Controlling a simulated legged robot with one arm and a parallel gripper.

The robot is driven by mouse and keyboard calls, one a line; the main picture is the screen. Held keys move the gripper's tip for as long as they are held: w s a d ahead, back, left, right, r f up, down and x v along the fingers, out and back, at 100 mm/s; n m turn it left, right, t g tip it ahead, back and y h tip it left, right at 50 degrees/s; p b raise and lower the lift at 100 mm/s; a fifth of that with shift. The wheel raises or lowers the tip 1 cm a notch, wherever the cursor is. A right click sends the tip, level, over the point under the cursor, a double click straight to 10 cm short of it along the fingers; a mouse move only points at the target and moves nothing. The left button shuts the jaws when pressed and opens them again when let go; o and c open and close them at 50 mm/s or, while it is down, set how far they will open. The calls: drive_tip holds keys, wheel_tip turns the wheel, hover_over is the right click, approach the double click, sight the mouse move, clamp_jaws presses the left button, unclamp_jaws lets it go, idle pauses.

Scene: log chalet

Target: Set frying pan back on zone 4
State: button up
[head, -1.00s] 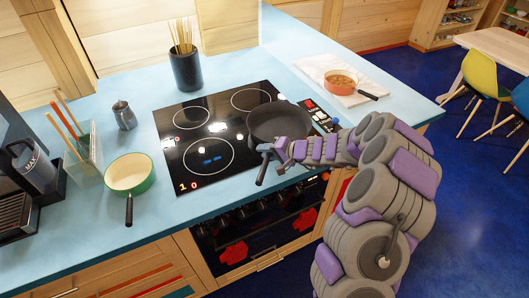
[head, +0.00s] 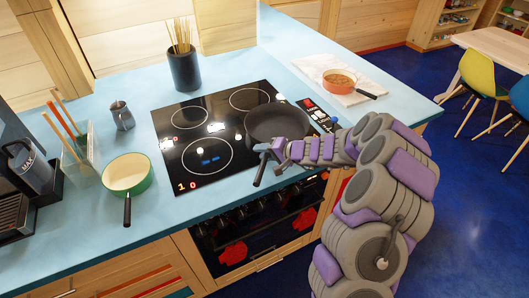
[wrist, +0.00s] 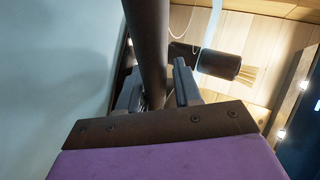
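The dark frying pan (head: 290,122) is at the right front of the black cooktop (head: 170,153), over the right front ring, which it hides. I cannot tell whether its base touches the glass. My gripper (head: 269,151) is at the front of the pan, around its handle, which sticks out toward the cooktop's front edge. In the wrist view the dark handle (wrist: 150,45) runs down between the two fingers (wrist: 157,92), which look closed on it. The back left, back right and front left rings show bare. I cannot read a zone number 4.
A green pan (head: 127,175) stands left of the cooktop. A dark pot of sticks (head: 184,70) stands behind it and a small metal jug (head: 122,115) at the left. An orange pan (head: 338,82) sits on a white board at the right.

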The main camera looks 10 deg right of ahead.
drive_tip(key=o, duration=0.5)
drive_tip(key=shift+a, duration=0.3)
drive_tip(key=shift+c, duration=0.2)
drive_tip(key=shift+s+d+r, duration=0.1)
drive_tip(key=shift+s+d, duration=0.05)
drive_tip(key=shift+d, duration=0.3)
drive_tip(key=p+v, duration=0.4)
drive_tip(key=v, duration=1.3)
drive_tip(key=s+a+r+n+g, duration=0.3)
drive_tip(key=s+a+r+g, duration=0.1)
drive_tip(key=s+a, duration=0.4)
drive_tip(key=s+a+r+n+g, duration=0.3)
drive_tip(key=s+a+r, duration=0.2)
drive_tip(key=s+a, duration=0.4)
drive_tip(key=s+d+g+h, duration=0.1)
drive_tip(key=s+d+h, duration=0.3)
drive_tip(key=s, duration=0.6)
drive_tip(key=s+d+g+h, duration=0.1)
drive_tip(key=s+d+h, duration=0.3)
drive_tip(key=s, duration=0.7)
drive_tip(key=shift+s+r+g+h, duration=0.2)
drive_tip(key=shift+r+g+h, duration=0.2)
drive_tip(key=shift+h, duration=0.3)
